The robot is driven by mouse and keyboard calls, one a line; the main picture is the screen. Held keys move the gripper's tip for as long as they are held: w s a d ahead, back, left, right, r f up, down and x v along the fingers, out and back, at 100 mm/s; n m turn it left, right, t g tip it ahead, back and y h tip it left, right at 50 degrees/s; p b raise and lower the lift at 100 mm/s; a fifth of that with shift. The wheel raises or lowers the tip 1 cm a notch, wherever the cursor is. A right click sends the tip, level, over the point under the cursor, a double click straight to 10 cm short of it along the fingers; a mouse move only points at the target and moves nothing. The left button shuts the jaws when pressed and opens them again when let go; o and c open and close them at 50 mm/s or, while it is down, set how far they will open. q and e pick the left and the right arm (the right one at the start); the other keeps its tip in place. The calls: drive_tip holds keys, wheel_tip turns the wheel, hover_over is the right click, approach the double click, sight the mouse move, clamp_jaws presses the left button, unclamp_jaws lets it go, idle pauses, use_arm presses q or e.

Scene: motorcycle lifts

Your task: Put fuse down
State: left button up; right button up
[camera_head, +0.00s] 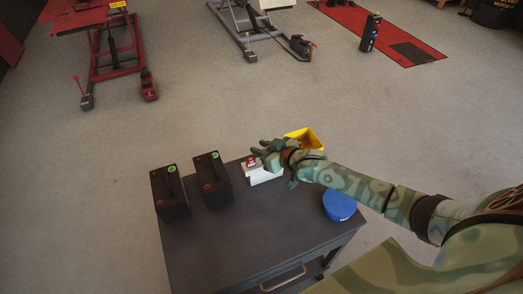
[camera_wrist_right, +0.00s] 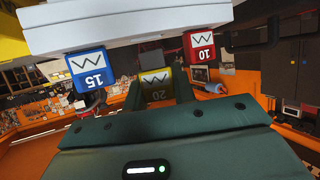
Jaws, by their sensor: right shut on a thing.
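A white fuse block (camera_head: 266,177) stands on the dark cart, with a small red fuse (camera_head: 251,161) at its left end. The block (camera_wrist_right: 125,28) also shows in the right wrist view, with a blue fuse marked 15 (camera_wrist_right: 86,69) and the red fuse marked 10 (camera_wrist_right: 201,47) at its edge. My right gripper (camera_head: 260,150) is over the block, shut on a yellow fuse marked 20 (camera_wrist_right: 155,83). The yellow fuse sits between the blue and red ones, set nearer the gripper. I cannot tell whether it touches the block. My left gripper is not in view.
Two black batteries (camera_head: 212,181) stand on the left of the cart (camera_head: 262,235). A yellow bin (camera_head: 308,137) is behind my right wrist and a blue round lid or tin (camera_head: 339,205) is at the right edge. The cart's front middle is clear.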

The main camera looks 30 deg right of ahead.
drive_tip(key=shift+f, duration=0.15)
drive_tip(key=shift+f, duration=0.1)
drive_tip(key=shift+f, duration=0.3)
drive_tip(key=o, duration=0.6)
drive_tip(key=shift+o, duration=0.2)
drive_tip(key=shift+r, duration=0.1)
